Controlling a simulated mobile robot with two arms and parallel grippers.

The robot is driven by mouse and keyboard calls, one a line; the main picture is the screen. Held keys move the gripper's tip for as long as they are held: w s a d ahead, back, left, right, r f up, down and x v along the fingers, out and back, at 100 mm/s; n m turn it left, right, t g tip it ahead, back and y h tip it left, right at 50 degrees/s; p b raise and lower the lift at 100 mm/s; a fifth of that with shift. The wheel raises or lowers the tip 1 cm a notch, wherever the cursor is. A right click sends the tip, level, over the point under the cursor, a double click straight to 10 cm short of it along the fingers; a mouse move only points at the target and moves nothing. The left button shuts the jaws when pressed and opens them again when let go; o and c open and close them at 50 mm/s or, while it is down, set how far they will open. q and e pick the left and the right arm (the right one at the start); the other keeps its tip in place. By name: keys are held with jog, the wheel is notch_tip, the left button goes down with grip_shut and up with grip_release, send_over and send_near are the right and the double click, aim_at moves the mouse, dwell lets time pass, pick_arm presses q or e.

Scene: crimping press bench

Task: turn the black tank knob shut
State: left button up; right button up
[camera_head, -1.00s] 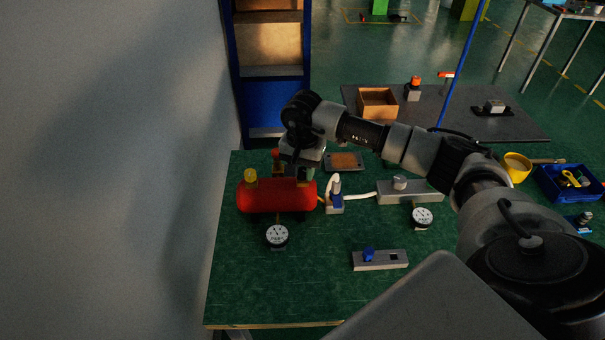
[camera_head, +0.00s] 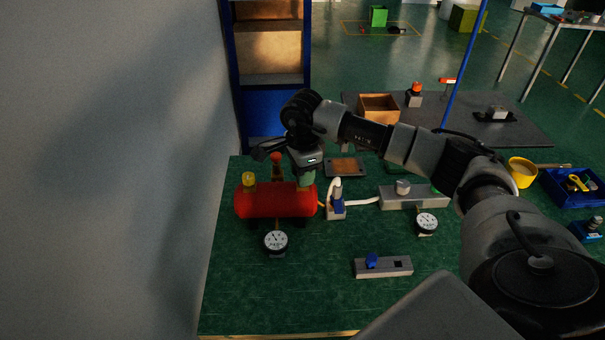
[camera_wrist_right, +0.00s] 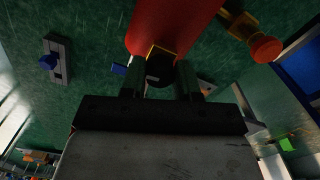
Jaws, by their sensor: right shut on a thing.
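The red tank (camera_head: 272,202) lies on the green bench at the left, with a yellow knob (camera_head: 249,179) on its left top. My right gripper (camera_head: 306,180) reaches down onto the right end of the tank. In the right wrist view, my right gripper (camera_wrist_right: 160,82) has its two fingers on either side of the black tank knob (camera_wrist_right: 158,68), shut on it. The knob sits on a brass-yellow fitting at the end of the red tank (camera_wrist_right: 170,25). In the head view the gripper hides the knob. My left gripper is not in view.
A round gauge (camera_head: 276,241) stands in front of the tank. A blue-based valve (camera_head: 336,208) with a white hose is just right of it. A red-topped post (camera_head: 276,165) stands behind. A grey bar with a blue knob (camera_head: 383,266) lies at the front.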

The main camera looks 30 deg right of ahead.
jog(key=shift+m, duration=0.7)
jog(key=o, duration=0.9)
jog(key=shift+r, duration=0.1)
notch_tip(320, 180, up, 11)
jog(key=shift+f+b, duration=0.15)
jog(key=shift+b, duration=0.45)
